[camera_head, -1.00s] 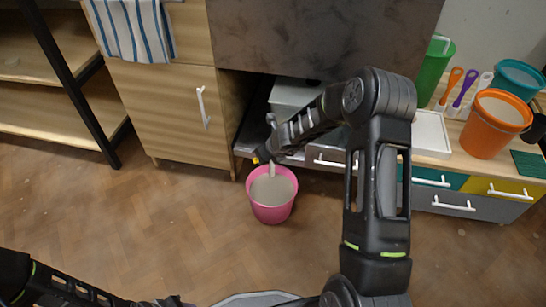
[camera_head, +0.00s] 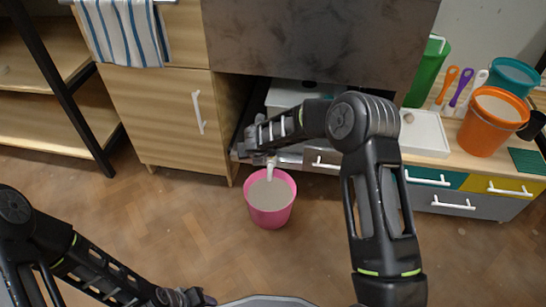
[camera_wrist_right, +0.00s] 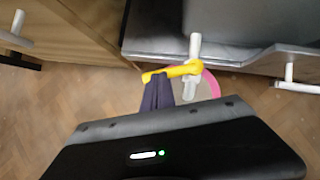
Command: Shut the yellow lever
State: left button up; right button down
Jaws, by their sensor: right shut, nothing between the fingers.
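The yellow lever (camera_wrist_right: 180,71) shows in the right wrist view, sticking out to the left from a white pipe (camera_wrist_right: 194,45). My right gripper (camera_wrist_right: 157,80) is shut and empty, its dark fingertips at the lever's free left end; I cannot tell whether they touch. In the head view my right gripper (camera_head: 246,149) is left of the white spout (camera_head: 270,168), and the lever is hidden there. The spout is above the pink bucket (camera_head: 270,216), which holds grey material. My left gripper (camera_head: 200,298) is low in the head view, its finger state unclear.
A wooden cabinet (camera_head: 155,120) stands left of the bucket, near my right gripper. A low drawer unit (camera_head: 450,202) is at the right, with an orange bucket (camera_head: 490,122) and a white tray (camera_head: 425,132) on top. Wooden floor is free in front of the bucket.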

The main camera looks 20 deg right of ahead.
jog(key=shift+w, duration=0.1)
jog(key=shift+d+r, duration=0.1)
jog(key=shift+d, duration=0.05)
pick_arm(q)
jog(key=shift+r, duration=0.15)
pick_arm(e)
jog(key=shift+d, duration=0.6)
pick_arm(q)
jog(key=shift+r, duration=0.1)
